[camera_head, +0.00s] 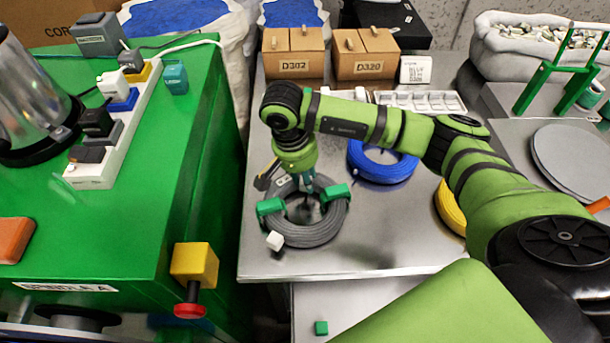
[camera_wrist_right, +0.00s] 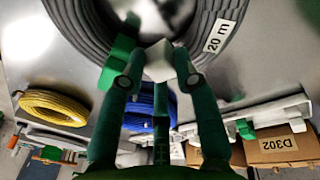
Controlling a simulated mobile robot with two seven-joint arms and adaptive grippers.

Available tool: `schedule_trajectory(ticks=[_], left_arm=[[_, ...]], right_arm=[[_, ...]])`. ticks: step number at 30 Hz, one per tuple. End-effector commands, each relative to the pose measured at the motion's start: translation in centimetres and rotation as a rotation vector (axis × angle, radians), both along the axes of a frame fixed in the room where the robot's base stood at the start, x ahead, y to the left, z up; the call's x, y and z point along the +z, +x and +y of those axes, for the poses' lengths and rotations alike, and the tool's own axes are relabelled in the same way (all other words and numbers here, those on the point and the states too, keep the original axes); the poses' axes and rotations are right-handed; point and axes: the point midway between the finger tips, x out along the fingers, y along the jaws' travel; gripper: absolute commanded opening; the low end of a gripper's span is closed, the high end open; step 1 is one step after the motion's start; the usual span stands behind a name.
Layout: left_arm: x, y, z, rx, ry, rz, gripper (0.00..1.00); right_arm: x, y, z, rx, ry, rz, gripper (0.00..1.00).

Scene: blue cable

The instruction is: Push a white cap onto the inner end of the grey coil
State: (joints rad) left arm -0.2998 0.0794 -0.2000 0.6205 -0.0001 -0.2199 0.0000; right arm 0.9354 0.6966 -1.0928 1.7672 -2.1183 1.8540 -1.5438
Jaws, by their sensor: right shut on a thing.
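The grey coil (camera_head: 325,232) lies on the metal table with green clips (camera_head: 335,192) around it. A white cap (camera_head: 275,240) sits at its near left edge, apparently on the outer end. My right gripper (camera_head: 308,187) points down over the coil's opening. In the wrist view its fingers (camera_wrist_right: 157,80) are shut on another white cap (camera_wrist_right: 158,60), beside a green clip (camera_wrist_right: 117,62) and the coil (camera_wrist_right: 92,30). The coil's inner end is not clear, so I cannot tell whether this cap touches it. My left gripper is not in view.
A blue coil (camera_head: 380,165) and a yellow coil (camera_head: 450,208) lie to the right. A white compartment tray (camera_head: 420,101) and cardboard boxes (camera_head: 293,55) stand at the back. A green bench (camera_head: 130,225) with a power strip (camera_head: 125,125) borders the left. The front table strip is clear.

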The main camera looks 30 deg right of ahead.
Motion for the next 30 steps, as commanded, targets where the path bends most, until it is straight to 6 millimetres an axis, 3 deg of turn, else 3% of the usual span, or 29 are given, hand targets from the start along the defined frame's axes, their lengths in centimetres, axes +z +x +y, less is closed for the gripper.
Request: schedule_trajectory(ticks=[30], left_arm=[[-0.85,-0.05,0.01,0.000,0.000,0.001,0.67]], right_arm=[[-0.35,0.05,-0.02,-0.001,0.000,-0.002,0.15]])
